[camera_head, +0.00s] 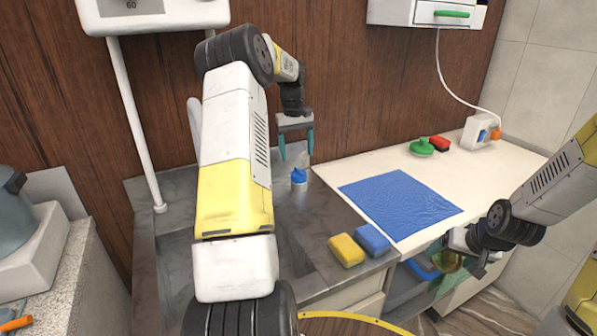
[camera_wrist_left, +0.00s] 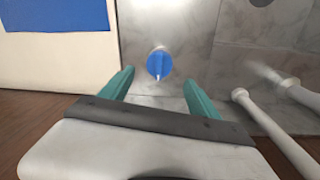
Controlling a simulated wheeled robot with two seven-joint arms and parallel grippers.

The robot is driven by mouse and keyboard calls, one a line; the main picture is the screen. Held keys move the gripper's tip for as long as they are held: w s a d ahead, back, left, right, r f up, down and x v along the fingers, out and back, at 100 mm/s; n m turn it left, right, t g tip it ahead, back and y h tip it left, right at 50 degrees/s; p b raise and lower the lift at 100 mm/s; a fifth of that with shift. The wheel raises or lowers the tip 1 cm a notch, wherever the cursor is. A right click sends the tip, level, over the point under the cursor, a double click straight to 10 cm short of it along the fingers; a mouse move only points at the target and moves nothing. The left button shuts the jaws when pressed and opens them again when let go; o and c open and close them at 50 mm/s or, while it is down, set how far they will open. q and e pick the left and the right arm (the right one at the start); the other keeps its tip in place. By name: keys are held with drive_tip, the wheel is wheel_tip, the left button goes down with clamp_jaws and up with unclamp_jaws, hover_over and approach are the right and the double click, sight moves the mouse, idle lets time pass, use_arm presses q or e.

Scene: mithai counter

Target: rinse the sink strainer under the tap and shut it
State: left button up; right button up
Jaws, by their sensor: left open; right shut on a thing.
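My left gripper (camera_head: 296,145) is open and empty, its two teal fingers pointing down above a blue tap knob (camera_head: 299,176). In the left wrist view the knob (camera_wrist_left: 160,64) lies just beyond the gap between the fingertips (camera_wrist_left: 158,82), apart from both. A white upright pipe (camera_head: 194,115), perhaps the tap, is mostly behind my left arm. The grey sink (camera_head: 175,265) is partly hidden by that arm. My right gripper (camera_head: 462,243) is low at the right, shut on a brownish round thing (camera_head: 448,262), probably the strainer; its details are unclear. No running water shows.
A blue cloth (camera_head: 399,203) lies on the pale counter (camera_head: 325,172). A yellow sponge (camera_head: 346,250) and a blue sponge (camera_head: 372,239) sit by the sink's right edge. A green brush (camera_head: 422,147) and red item (camera_head: 440,143) lie behind. A translucent green bin (camera_head: 440,291) is below.

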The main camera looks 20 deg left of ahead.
sight(298, 170)
use_arm(q)
drive_tip(key=f, duration=0.7)
drive_tip(key=shift+w+d+f, duration=0.2)
drive_tip(key=shift+d+f, duration=0.05)
drive_tip(key=shift+f, duration=0.1)
drive_tip(key=shift+c, duration=0.4)
drive_tip(key=c, duration=1.3)
drive_tip(key=shift+m, duration=1.7)
drive_tip(key=o, duration=1.4)
drive_tip(key=shift+r, duration=0.1)
drive_tip(key=r, duration=1.1)
drive_tip(key=shift+s+a+r, duration=0.1)
drive_tip(key=shift+a+r, duration=0.3)
